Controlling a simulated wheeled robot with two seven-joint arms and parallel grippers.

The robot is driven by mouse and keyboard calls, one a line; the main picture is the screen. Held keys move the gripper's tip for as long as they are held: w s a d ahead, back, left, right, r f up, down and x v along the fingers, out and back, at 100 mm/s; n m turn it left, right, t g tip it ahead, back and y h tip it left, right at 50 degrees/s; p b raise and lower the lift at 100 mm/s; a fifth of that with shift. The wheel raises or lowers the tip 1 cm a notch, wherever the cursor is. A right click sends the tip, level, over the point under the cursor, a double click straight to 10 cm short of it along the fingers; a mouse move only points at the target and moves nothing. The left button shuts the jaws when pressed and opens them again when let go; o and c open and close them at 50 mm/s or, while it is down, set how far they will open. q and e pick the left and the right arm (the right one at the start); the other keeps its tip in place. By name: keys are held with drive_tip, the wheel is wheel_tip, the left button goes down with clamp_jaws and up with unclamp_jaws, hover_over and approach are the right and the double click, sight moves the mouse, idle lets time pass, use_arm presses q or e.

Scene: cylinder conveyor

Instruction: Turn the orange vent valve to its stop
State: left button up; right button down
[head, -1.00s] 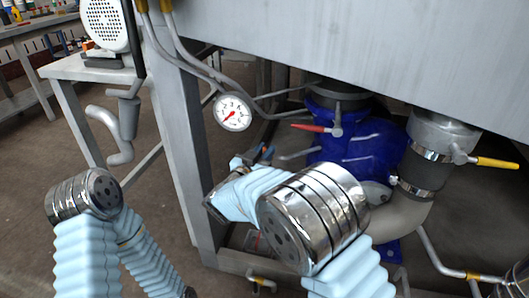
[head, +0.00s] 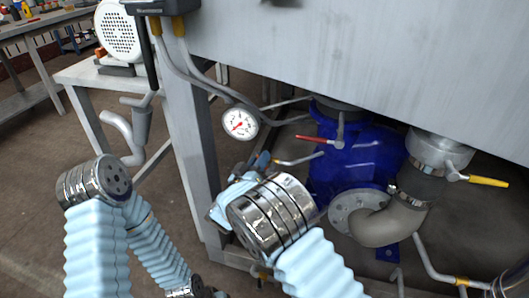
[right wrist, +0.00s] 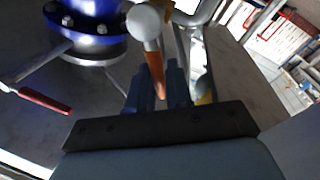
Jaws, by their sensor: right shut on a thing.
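The orange vent valve handle (right wrist: 157,75) shows in the right wrist view, reaching from a pale rounded valve end (right wrist: 143,22) down between my fingers. My right gripper (right wrist: 158,85) is shut on this handle. In the head view my right gripper (head: 263,161) is beside the blue vessel (head: 355,165), low under the grey tank. A thin grey rod (head: 298,161) runs from the vessel towards it. The orange handle itself is hard to make out there, partly hidden by my gripper and wrist. My left gripper is out of view; only its arm shows.
A red lever (head: 312,139) sits above my right gripper and also shows in the right wrist view (right wrist: 45,101). A yellow lever (head: 488,181) is at the right. A frame leg (head: 190,150) and pressure gauge (head: 240,124) are close by.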

drive_tip(key=shift+w+a+f+n+t+y+p, duration=0.15)
drive_tip(key=shift+a+f+n+t+y, duration=0.5)
drive_tip(key=shift+n, duration=1.6)
drive_tip(key=shift+w+a+f+n+t+y+p, duration=0.25)
drive_tip(key=shift+f+n, duration=0.75)
drive_tip(key=shift+n, duration=1.3)
drive_tip(key=shift+s+a+f+n+t+y+p, duration=0.15)
drive_tip(key=shift+a+f+n+y, duration=0.55)
drive_tip(key=shift+n, duration=1.55)
drive_tip(key=shift+w+d+f, duration=0.1)
drive_tip(key=shift+d+f, duration=0.1)
drive_tip(key=shift+d, duration=0.05)
drive_tip(key=c, duration=1.2)
unclamp_jaws()
drive_tip(key=shift+c, duration=0.2)
